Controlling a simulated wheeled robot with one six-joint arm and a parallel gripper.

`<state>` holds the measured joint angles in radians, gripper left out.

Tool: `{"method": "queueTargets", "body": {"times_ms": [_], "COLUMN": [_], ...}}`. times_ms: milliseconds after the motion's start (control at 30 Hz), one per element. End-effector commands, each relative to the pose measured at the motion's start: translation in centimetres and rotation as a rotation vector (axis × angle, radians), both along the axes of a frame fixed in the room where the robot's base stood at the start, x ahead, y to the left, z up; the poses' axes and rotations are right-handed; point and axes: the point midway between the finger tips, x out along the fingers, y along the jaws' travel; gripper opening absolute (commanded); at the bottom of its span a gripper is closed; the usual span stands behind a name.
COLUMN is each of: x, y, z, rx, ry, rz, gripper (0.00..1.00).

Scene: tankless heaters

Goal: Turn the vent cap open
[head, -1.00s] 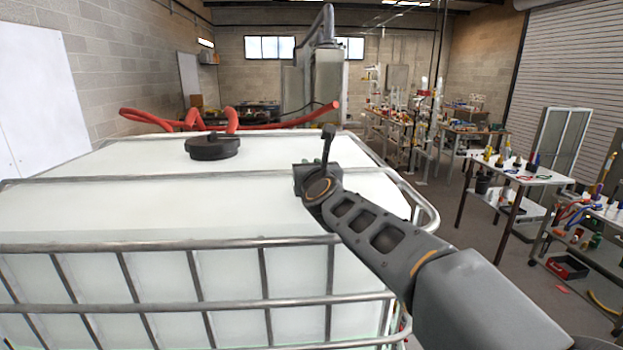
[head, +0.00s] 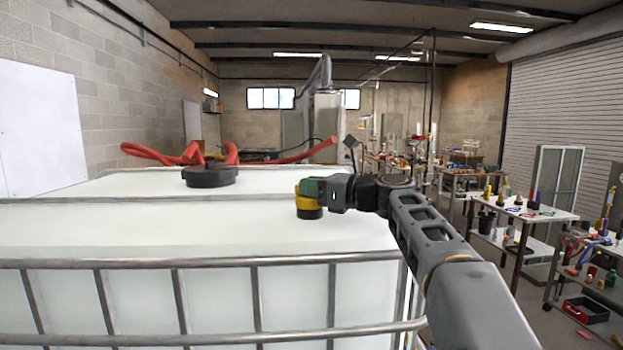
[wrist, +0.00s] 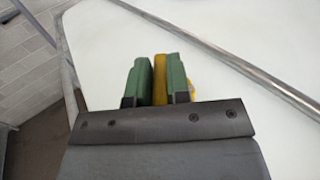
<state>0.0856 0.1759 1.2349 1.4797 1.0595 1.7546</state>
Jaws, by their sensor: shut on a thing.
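The vent cap is yellow (head: 309,203) over a black base, on the right part of the white tank top (head: 190,225). My gripper (head: 314,187) has green fingers and reaches in from the right at cap height. It is shut on the upper yellow part of the cap. In the wrist view the cap's yellow part (wrist: 160,80) is pinched between the two green fingers (wrist: 157,76). A bit of yellow also shows beyond the right finger. The rest of the cap is hidden behind the fingers and the gripper body.
A wide black lid (head: 209,177) sits further left on the tank, with a red hose (head: 280,153) behind it. A grey tube frame (head: 150,262) runs along the tank's front edge. Work tables (head: 525,208) stand to the right.

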Motion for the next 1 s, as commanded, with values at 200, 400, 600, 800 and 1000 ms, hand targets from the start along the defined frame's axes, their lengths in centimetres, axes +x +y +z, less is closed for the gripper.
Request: {"method": "queueTargets", "body": {"times_ms": [200, 400, 600, 800, 1000], "x": [0.29, 0.33, 0.31, 0.3, 0.25], "y": [-0.11, -0.12, -0.08, -0.05, -0.05], "z": [0.88, 0.87, 0.47, 0.09, 0.01], "rx": [0.0, 0.0, 0.0, 0.001, 0.001], "ry": [0.005, 0.006, 0.002, -0.001, -0.001], "rz": [0.2, 0.364, 0.491, 0.572, 0.614], "gripper": [0.0, 0.0, 0.0, 0.0, 0.0]}}
